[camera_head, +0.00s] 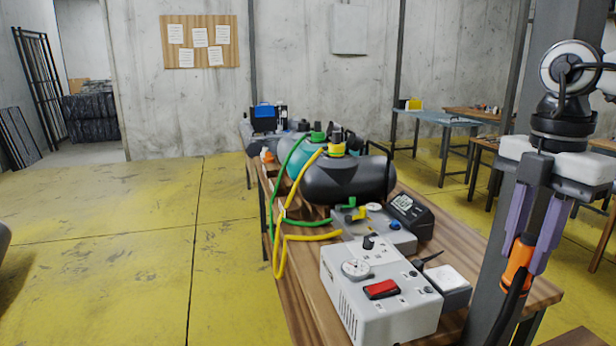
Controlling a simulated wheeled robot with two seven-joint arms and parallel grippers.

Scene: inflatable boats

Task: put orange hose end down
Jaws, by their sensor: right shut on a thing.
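My right gripper (526,250) hangs at the right side of the head view, pointing down, with two purple fingers. It is shut on the orange hose end (518,264), an orange fitting with a black hose running down from it. The hose end is held upright, in front of a grey post and beside the right edge of the wooden table. The lower run of the black hose leaves the bottom of the view. My left gripper is not in view.
The wooden table (302,300) carries a grey control box (352,306) with a red switch, a dark meter (410,214), a black tank (345,180) and a teal tank. Yellow and green hoses loop over its left edge. A grey post (490,270) stands near my right gripper.

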